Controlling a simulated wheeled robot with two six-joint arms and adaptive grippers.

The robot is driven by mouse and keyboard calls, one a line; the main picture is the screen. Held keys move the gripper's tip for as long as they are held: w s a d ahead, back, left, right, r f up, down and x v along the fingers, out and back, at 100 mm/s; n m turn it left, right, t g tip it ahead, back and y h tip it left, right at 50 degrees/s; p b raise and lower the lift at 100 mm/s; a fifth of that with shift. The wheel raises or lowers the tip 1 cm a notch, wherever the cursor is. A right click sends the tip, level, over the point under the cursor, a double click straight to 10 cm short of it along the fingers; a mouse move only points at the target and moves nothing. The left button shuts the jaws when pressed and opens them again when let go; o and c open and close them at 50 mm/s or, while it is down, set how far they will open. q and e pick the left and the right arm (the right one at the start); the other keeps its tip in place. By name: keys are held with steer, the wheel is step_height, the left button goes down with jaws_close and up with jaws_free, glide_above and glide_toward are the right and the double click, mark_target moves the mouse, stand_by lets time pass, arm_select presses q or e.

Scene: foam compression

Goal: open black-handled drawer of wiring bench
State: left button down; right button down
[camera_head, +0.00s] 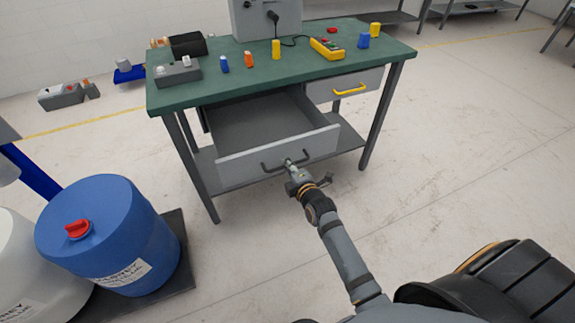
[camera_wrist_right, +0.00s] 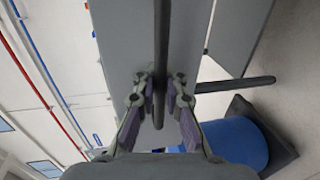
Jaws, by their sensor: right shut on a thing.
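The wiring bench (camera_head: 222,89) has a green top and two drawers. The black-handled drawer (camera_head: 235,160) on the left is pulled well out, and its grey interior looks empty. Its black handle (camera_head: 270,166) is on the front panel and also shows in the right wrist view (camera_wrist_right: 161,60). My right gripper (camera_head: 290,164) is shut on this handle, with a finger on each side of the bar in the right wrist view (camera_wrist_right: 161,90). The yellow-handled drawer (camera_head: 343,86) on the right is closed. My left gripper is not in view.
A blue drum (camera_head: 110,225) with a red cap stands at the lower left beside a white drum (camera_head: 30,270). Small blue, orange and yellow items and a yellow meter (camera_head: 326,48) are on the bench top. The floor right of the bench is clear.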

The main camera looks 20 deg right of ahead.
steer(key=c, duration=1.4)
jaws_free()
steer(key=shift+r, duration=0.1)
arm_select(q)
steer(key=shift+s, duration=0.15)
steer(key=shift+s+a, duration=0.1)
arm_select(e)
steer(key=shift+s, duration=0.1)
steer(key=v, duration=1.1)
steer(key=shift+s, duration=0.35)
